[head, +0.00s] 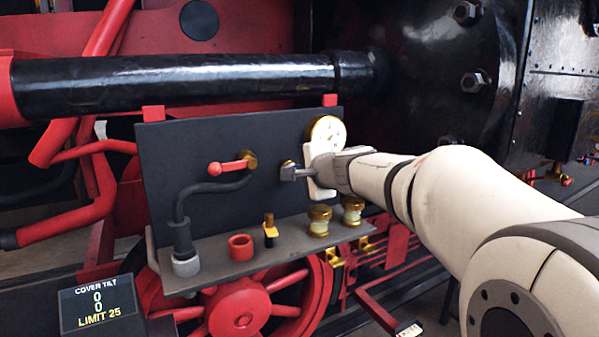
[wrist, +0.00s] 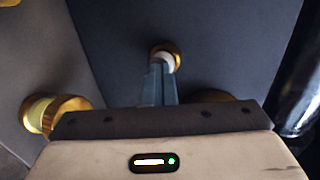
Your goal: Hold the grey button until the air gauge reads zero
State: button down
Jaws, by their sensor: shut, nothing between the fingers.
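In the wrist view a pale grey button (wrist: 166,57) sits in a brass collar on the dark panel. My gripper (wrist: 163,75) is shut and empty, with its fingertips at the button's face. They seem to touch it, but how far it is pressed I cannot tell. In the head view my gripper (head: 287,173) meets the panel to the right of the red lever, and the button is hidden there. The air gauge (head: 327,130), brass-rimmed with a white face, is just above my gripper. Its lower part is covered, and its needle is too small to read.
The dark panel (head: 210,135) carries a red-handled lever (head: 230,167) and a hose plug. On its shelf (head: 215,270) stand a red ring (head: 241,247), a small brass-and-black piece (head: 270,230) and brass fittings (head: 319,220). A display (head: 98,305) reads cover tilt 0, 0, limit 25.

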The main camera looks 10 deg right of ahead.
jog(key=f+b+v, duration=0.1)
jog(key=v, duration=1.2)
jog(key=shift+s+d+b, duration=0.2)
jog(key=shift+s+b, duration=0.15)
jog(key=shift+s, duration=0.1)
jog(key=shift+r, duration=0.1)
jog(key=s+a+f+n+g+h, duration=0.1)
jog(key=s+f+n+g, duration=0.3)
jog(key=f, duration=0.4)
jog(key=s+a+f+n+g, duration=0.1)
jog(key=s+f+n+g, duration=0.15)
jog(key=s+f, duration=0.5)
jog(key=s+d+f+n+g+h, duration=0.2)
jog(key=s+f+n, duration=0.1)
jog(key=s+f, duration=0.2)
jog(key=s+d+f+n+g+h, duration=0.2)
jog(key=s+f+n, duration=0.2)
jog(key=f, duration=0.4)
jog(key=shift+s, duration=0.35)
